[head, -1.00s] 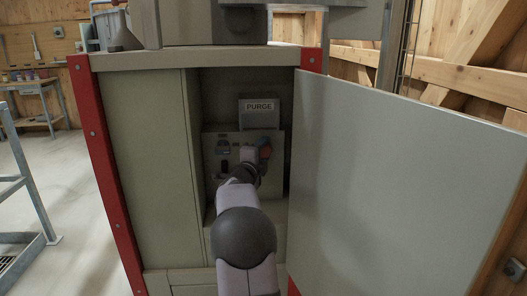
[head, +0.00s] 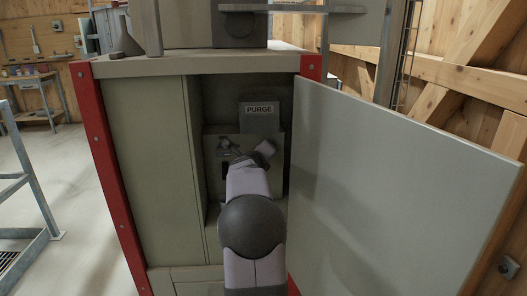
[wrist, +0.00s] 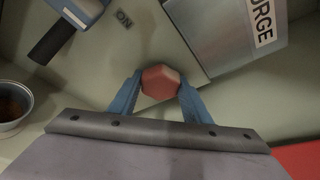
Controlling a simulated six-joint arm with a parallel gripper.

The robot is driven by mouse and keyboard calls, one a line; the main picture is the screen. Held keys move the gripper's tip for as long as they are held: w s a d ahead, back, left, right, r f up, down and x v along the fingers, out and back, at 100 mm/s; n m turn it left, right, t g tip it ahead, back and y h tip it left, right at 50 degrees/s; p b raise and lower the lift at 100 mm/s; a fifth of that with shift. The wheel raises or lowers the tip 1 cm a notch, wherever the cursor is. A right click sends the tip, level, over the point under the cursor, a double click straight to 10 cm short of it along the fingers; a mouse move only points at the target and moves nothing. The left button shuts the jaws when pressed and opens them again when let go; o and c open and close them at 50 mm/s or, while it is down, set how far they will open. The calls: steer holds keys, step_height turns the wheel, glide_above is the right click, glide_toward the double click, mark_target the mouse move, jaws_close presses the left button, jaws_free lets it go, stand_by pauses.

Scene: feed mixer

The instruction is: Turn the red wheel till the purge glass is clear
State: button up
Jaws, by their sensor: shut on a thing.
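The red wheel (wrist: 161,77), a small six-sided knob, sits between the blue fingers of my gripper (wrist: 160,84) in the wrist view. The fingers are shut on its two sides. In the head view my arm covers the wheel. A grey box labelled PURGE (head: 259,117) is fixed above the control panel; in the wrist view the PURGE box (wrist: 213,40) lies to the upper right of the wheel. I cannot make out the purge glass for certain, nor whether it is clear.
A round metal-rimmed cup or port (wrist: 38,112) with brown inside is at the wrist view's left edge. A black-handled lever (wrist: 50,42) is near an ON label. The open cabinet door (head: 400,185) stands to the right of my arm.

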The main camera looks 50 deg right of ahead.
steer(key=shift+m, duration=0.3)
steer(key=shift+f, duration=0.1)
steer(key=o, duration=1)
steer(key=shift+o, duration=0.2)
steer(key=v, duration=0.7)
steer(key=shift+s+b, duration=0.15)
steer(key=shift+b, duration=0.3)
steer(key=shift+a, duration=0.1)
